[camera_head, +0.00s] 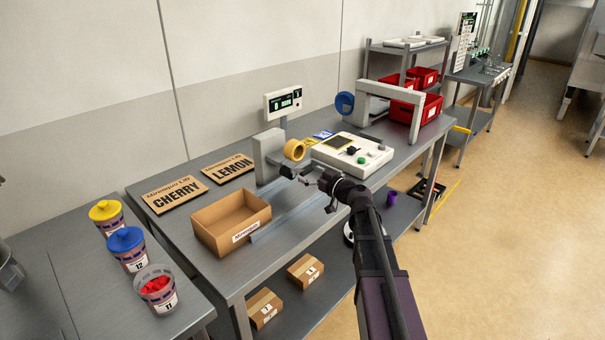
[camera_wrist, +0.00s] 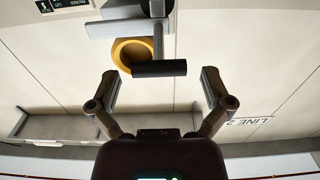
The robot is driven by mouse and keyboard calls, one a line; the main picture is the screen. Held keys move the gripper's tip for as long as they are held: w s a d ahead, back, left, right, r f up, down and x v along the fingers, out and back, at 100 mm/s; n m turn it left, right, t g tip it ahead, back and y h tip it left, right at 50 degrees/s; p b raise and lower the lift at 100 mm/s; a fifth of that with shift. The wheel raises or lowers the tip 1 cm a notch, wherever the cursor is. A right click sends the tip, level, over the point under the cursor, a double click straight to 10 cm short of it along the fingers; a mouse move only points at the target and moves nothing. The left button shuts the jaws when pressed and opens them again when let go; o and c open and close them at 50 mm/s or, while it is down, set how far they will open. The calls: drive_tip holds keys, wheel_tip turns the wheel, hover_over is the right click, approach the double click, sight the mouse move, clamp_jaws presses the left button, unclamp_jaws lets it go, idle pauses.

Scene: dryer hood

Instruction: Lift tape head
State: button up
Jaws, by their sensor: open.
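The tape head shows in the head view as a pale grey upright (camera_head: 267,155) with a yellow tape roll (camera_head: 295,150) on its arm, beside the display at the far side of the bench. In the wrist view the tape roll (camera_wrist: 126,53) is a yellow ring, with a black cylindrical bar (camera_wrist: 165,69) in front of it. My gripper (camera_head: 305,176) is just in front of and below the roll. In the wrist view my gripper (camera_wrist: 159,82) has its fingers spread wide, with the bar between and slightly beyond the tips. I see no contact.
An open cardboard box (camera_head: 230,222) stands on the bench left of my gripper. A white control panel (camera_head: 352,154) with buttons lies right of the tape head, and a grey gantry (camera_head: 390,94) stands further right. CHERRY (camera_head: 174,195) and LEMON (camera_head: 228,169) boards lie behind the box.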

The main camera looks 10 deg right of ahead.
drive_tip(key=shift+w+a, duration=0.45)
drive_tip(key=shift+w, duration=0.1)
drive_tip(key=c, duration=1.3)
wheel_tip(320, 180, up, 5)
drive_tip(key=p, duration=0.5)
drive_tip(key=shift+w+r, duration=0.1)
drive_tip(key=shift+r, duration=0.1)
drive_tip(key=o, duration=1.3)
drive_tip(key=shift+s+d, duration=0.1)
drive_tip(key=shift+s, duration=0.1)
drive_tip(key=v, duration=1.1)
drive_tip(key=shift+s+d, duration=0.2)
drive_tip(key=shift+s, duration=0.15)
